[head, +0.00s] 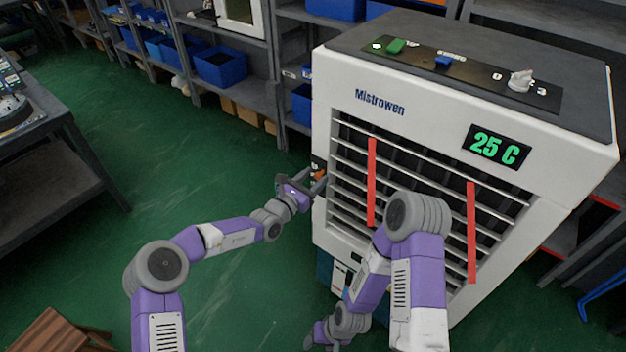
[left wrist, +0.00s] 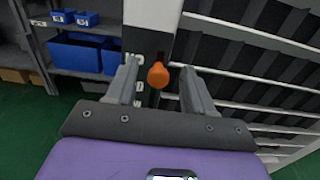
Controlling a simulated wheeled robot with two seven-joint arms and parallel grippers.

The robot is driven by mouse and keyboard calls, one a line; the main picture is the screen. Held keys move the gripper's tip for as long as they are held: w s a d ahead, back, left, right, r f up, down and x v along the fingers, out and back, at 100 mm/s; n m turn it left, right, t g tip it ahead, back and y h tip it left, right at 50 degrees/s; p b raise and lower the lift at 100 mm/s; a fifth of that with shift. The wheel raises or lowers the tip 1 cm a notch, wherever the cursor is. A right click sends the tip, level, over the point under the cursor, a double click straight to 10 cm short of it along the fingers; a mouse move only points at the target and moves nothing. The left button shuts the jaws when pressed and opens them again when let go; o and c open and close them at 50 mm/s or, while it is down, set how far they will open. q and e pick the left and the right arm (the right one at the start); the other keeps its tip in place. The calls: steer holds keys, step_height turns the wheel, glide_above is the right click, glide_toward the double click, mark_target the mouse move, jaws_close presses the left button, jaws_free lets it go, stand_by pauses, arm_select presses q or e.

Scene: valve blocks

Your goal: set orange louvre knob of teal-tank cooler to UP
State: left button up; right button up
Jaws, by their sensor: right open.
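The white cooler (head: 440,130) has a teal tank (head: 324,268) low at its left corner. Its orange louvre knob (head: 318,172) sits on a dark strip on the cooler's left side. In the left wrist view the knob (left wrist: 158,75) stands out between the fingers of my left gripper (left wrist: 160,82), with a gap on each side. My left gripper (head: 313,186) is open around the knob. The strip has small white marks beside the knob; I cannot tell which one it points to. My right gripper (head: 316,336) is low in front of the cooler, open and partly hidden.
The cooler's top has a green switch (head: 396,46), a blue switch (head: 443,62) and a white dial (head: 520,82). The display (head: 496,147) reads 25 C. Shelves with blue bins (head: 220,66) stand behind. A grey table (head: 35,130) is at left. The green floor between is clear.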

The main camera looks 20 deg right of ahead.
arm_select(q)
steer(key=shift+f, duration=0.15)
steer(key=p+v, duration=0.1)
steer(key=v, duration=0.6)
steer(key=shift+s+a+p, duration=0.15)
steer(key=shift+a+p, duration=0.1)
steer(key=shift+p, duration=0.15)
steer(key=s+a+f+m+g+y, duration=0.2)
steer(key=s+f+m+g, duration=0.35)
steer(key=s+f, duration=0.35)
steer(key=s+a+f+m+g+y, duration=0.25)
steer(key=s+f+m+g, duration=0.3)
steer(key=s+f, duration=0.35)
steer(key=s+a+f+m+y, duration=0.2)
steer(key=s+a+f+m, duration=0.1)
steer(key=s+a+m, duration=0.3)
steer(key=s+a+f+m+y, duration=0.3)
steer(key=s+a+m, duration=0.3)
steer(key=s+a, duration=0.2)
steer(key=shift+s+a+f+t, duration=0.3)
steer(key=shift+a+f, duration=0.25)
steer(key=shift+a, duration=0.85)
